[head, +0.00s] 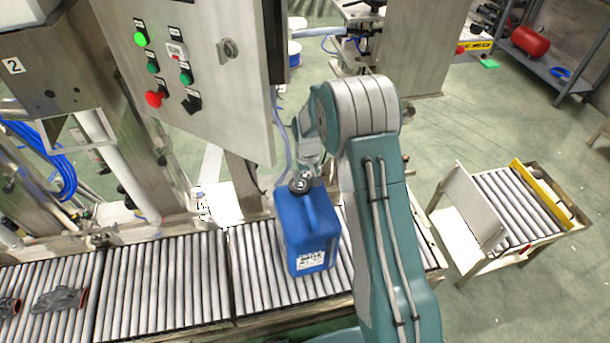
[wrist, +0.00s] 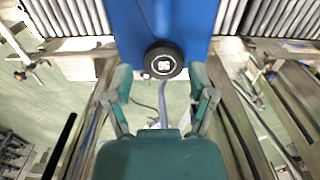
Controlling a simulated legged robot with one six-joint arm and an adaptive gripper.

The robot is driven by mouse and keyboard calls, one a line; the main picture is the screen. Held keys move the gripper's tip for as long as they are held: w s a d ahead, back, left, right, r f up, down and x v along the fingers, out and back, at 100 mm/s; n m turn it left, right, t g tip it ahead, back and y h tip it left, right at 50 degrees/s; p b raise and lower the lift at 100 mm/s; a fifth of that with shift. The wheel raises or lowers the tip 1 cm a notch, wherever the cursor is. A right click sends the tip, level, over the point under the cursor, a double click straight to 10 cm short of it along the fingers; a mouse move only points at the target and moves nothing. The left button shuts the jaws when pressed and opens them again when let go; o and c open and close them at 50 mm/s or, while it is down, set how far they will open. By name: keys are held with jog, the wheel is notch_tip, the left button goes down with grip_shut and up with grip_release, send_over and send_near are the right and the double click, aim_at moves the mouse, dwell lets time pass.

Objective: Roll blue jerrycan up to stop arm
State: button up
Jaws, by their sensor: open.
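The blue jerrycan (head: 306,232) stands upright on the roller conveyor (head: 180,285), with a white label low on its near side. In the wrist view the blue jerrycan (wrist: 190,28) fills the upper middle, its round black cap (wrist: 163,61) toward me. My gripper (wrist: 161,82) is open, its two fingers spread to either side of the cap and apart from it. In the head view my gripper (head: 303,182) is at the jerrycan's top, partly hidden by my arm. I cannot make out a stop arm for certain.
A control cabinet (head: 190,70) with buttons hangs over the conveyor. Dark gloves (head: 62,299) lie on the rollers at the far left. The rollers between gloves and jerrycan are clear. A separate roller stand (head: 510,210) with a yellow bar is at the right, across a floor gap.

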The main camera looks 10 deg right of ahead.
aim_at(305, 196)
jog(key=f, duration=0.8)
jog(key=shift+a+f, duration=0.15)
jog(key=shift+a, duration=0.2)
jog(key=shift+d+f, duration=0.25)
jog(key=shift+f, duration=0.4)
